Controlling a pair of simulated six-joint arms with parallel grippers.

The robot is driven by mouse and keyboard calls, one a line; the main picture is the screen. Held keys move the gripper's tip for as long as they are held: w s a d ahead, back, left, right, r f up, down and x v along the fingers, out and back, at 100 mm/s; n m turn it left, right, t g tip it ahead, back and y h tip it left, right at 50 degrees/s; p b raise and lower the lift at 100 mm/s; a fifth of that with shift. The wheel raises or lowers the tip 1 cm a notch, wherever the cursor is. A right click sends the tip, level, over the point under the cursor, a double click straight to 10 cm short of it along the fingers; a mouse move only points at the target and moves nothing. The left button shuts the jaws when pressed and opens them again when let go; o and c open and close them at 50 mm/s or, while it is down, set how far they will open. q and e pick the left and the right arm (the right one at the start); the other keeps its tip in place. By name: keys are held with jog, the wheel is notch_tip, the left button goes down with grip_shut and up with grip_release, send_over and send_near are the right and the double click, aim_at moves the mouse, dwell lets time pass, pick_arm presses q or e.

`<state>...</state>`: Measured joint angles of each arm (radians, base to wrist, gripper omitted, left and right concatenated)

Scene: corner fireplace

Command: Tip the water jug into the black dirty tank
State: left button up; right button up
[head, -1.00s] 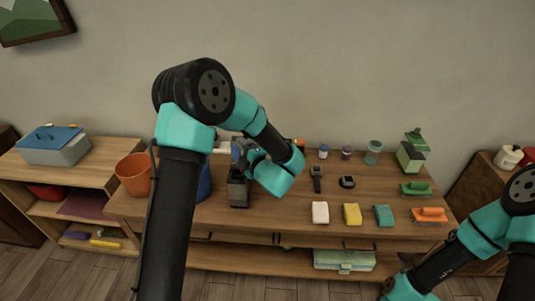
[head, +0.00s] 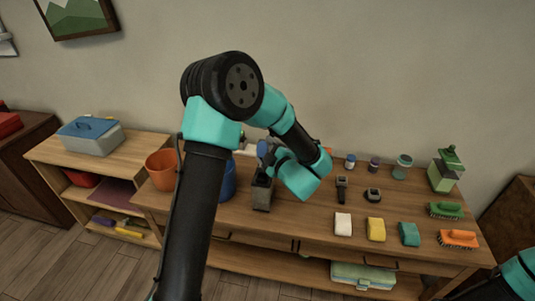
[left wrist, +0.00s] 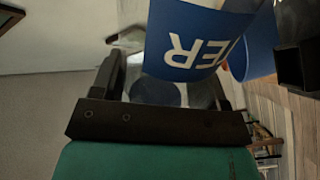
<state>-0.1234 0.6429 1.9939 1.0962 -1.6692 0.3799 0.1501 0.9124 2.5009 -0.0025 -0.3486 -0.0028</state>
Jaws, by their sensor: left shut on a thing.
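The water jug, with a blue label and white letters ending in "ER", fills the top of the left wrist view (left wrist: 190,45). My left gripper (left wrist: 165,90) is shut on it. In the head view only a small blue part of the jug (head: 264,150) shows, just above the black dirty tank (head: 262,198); my arm hides the rest. The tank stands on the wooden table, and a dark box, likely the tank (left wrist: 290,68), shows at the right of the wrist view. The jug's exact tilt is hard to tell. My right gripper is out of view.
A blue bucket (head: 228,182) is partly behind my left arm, with an orange bucket (head: 161,169) left of it. Sponges (head: 376,229), brushes (head: 458,239) and small jars (head: 402,166) stand on the right of the table (head: 310,221). A grey box with blue lid (head: 90,136) is far left.

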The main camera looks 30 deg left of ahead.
aim_at(265, 142)
pick_arm(q)
jog(key=r+m, duration=0.4)
jog(key=m, duration=0.1)
jog(key=shift+s+a+r, duration=0.15)
jog(key=shift+s+r, duration=0.1)
jog(key=shift+s, duration=0.1)
jog(key=shift+s+a+r+m, duration=0.1)
jog(key=shift+s+r+m, duration=0.1)
jog(key=shift+r+m, duration=0.75)
jog(key=shift+s+a+r+m, duration=0.15)
jog(key=shift+r+m, duration=0.35)
jog(key=shift+m, duration=0.75)
jog(key=shift+s+a+r+m, duration=0.1)
jog(key=shift+s+r+m, duration=0.1)
jog(key=shift+r+m, duration=0.75)
jog(key=shift+d+f, duration=0.1)
jog(key=shift+f, duration=0.15)
